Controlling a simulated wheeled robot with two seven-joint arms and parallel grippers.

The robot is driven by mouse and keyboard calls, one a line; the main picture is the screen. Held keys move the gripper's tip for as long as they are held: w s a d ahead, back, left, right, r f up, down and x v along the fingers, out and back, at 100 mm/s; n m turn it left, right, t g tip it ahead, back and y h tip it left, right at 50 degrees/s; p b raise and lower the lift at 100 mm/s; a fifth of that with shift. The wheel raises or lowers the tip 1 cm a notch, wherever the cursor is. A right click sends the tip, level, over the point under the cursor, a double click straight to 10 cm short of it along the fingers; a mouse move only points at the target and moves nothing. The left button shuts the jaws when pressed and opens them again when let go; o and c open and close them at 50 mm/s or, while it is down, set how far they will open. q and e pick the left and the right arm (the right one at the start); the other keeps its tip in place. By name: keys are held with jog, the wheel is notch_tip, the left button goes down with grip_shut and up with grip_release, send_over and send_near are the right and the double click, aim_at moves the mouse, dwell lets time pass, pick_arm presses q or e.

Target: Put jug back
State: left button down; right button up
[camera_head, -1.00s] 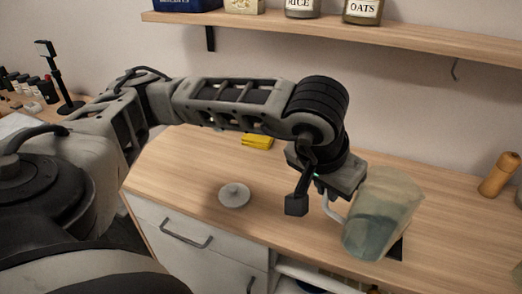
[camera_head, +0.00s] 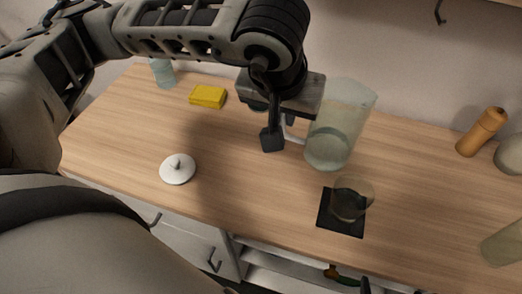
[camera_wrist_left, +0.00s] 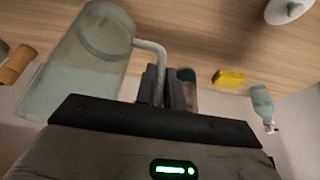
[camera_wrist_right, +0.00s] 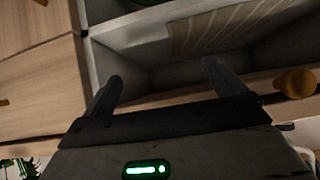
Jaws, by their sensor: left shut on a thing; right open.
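The jug (camera_head: 340,124) is clear, greenish and upright, with some liquid low inside it. My left gripper (camera_head: 283,130) is shut on the jug's pale handle, left of the jug body. In the left wrist view the jug (camera_wrist_left: 85,62) is at the left and the handle runs between the shut fingers (camera_wrist_left: 166,88). I cannot tell whether the jug's base touches the counter. My right gripper (camera_wrist_right: 160,80) is open and empty, low in front of an open shelf compartment.
A glass (camera_head: 350,199) stands on a black coaster (camera_head: 341,224) in front of the jug. A white lid (camera_head: 177,169), yellow sponge (camera_head: 208,96), bottle (camera_head: 163,73) and wooden mill (camera_head: 481,132) are on the wooden counter (camera_head: 240,200). Counter space left of the jug is mostly clear.

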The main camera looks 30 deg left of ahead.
pick_arm(q)
jog(key=s+d+r+n+g+y+b, duration=0.15)
jog(key=s+d+n+g, duration=0.3)
jog(key=s+n, duration=0.6)
jog(key=s+d+r+n+g+y+b, duration=0.1)
jog(key=s+d+n+g+b, duration=0.35)
jog(key=n, duration=1.05)
jog(key=shift+t, duration=0.6)
jog(key=w+a+f+p, duration=0.1)
jog(key=w+a+f, duration=0.1)
jog(key=w+f, duration=0.1)
jog(key=w+a+f+p, duration=0.2)
jog(key=w+a+f, duration=0.1)
jog(key=w+f, duration=0.1)
jog(key=w+a+f+p, duration=0.2)
jog(key=w+f, duration=0.1)
jog(key=f, duration=0.2)
jog(key=shift+w+a+f, duration=0.15)
jog(key=shift+w+f, duration=0.15)
jog(key=shift+f, duration=0.05)
pick_arm(e)
jog(key=shift+s+a+f, duration=0.1)
jog(key=shift+s+f, duration=0.2)
jog(key=shift+s, duration=0.1)
